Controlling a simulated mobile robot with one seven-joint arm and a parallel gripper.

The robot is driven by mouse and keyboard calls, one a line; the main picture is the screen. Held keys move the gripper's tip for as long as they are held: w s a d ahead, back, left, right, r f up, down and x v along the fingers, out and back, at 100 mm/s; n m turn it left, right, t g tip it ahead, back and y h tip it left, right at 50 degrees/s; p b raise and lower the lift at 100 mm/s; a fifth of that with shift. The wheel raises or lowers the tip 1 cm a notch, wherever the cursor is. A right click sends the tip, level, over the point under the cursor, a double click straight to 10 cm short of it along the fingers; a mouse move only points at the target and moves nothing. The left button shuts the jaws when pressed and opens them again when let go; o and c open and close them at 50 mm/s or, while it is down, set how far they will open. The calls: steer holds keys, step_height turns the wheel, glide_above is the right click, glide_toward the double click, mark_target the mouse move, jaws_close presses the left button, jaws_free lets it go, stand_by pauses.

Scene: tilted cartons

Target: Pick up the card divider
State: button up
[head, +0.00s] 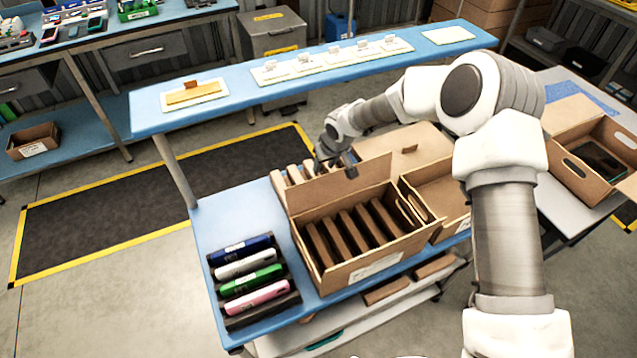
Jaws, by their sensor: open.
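An open brown carton (372,268) stands tilted on the blue table. Several brown card dividers (352,231) stand in a row inside it, with gaps between them. Its back flap (340,185) is raised. My gripper (345,170) is open at the top edge of this flap, above and behind the dividers. I cannot tell whether it touches the flap, and no object shows between its fingers. More light brown card pieces (280,183) stand behind the flap, partly hidden by it. Which piece is the card divider meant is not clear.
A second open carton (440,198) stands right of the first, partly behind my arm. A black rack (232,322) with several coloured devices lies left. A raised blue shelf (235,80) runs behind, bearing white trays. Another carton (582,193) sits on the grey table at right.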

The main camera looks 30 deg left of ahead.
steer(key=shift+a+p+x, duration=0.15)
steer(key=shift+p+x, duration=0.15)
steer(key=shift+x, duration=0.95)
steer(key=shift+a+p+x, duration=0.15)
steer(key=shift+p+x, duration=0.1)
steer(key=shift+x, duration=1)
steer(key=shift+w+r, duration=0.1)
steer(key=shift+w, duration=0.05)
jaws_close()
